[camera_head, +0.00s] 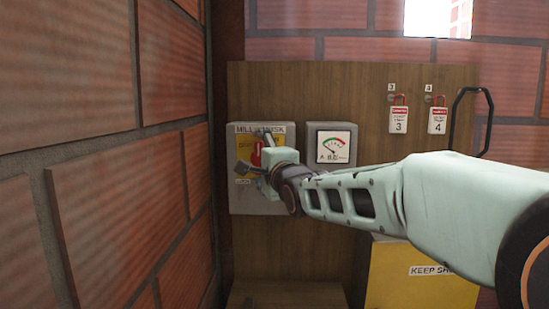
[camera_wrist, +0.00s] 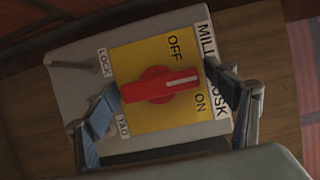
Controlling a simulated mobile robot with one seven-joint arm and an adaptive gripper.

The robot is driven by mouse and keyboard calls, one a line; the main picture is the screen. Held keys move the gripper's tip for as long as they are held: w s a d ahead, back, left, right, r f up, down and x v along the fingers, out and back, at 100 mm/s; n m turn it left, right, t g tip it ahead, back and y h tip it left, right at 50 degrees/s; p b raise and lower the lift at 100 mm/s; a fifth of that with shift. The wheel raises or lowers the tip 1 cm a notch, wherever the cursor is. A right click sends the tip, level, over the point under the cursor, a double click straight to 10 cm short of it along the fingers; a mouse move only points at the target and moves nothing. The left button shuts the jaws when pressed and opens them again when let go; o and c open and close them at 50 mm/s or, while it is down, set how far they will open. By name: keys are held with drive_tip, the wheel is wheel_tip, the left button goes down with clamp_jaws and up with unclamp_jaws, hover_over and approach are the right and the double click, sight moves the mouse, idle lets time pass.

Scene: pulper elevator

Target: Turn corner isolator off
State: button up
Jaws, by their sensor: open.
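The corner isolator (camera_head: 242,201) is a grey box on the wooden board, near the brick corner. In the head view the red handle (camera_head: 257,151) shows partly behind my gripper (camera_head: 261,165). In the wrist view my gripper (camera_wrist: 168,86) is open, with one finger on each side of the handle. Gaps show between the fingertips and the handle.
A grey meter box (camera_head: 333,184) stands just right of the isolator. Padlocks tagged 3 (camera_head: 398,118) and 4 (camera_head: 437,119) hang farther right, beside a black handle (camera_head: 484,120). A yellow panel (camera_head: 415,285) is below my arm. A brick wall (camera_head: 90,150) closes the left.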

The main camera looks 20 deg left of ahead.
drive_tip(key=shift+c, duration=0.2)
drive_tip(key=c, duration=1.1)
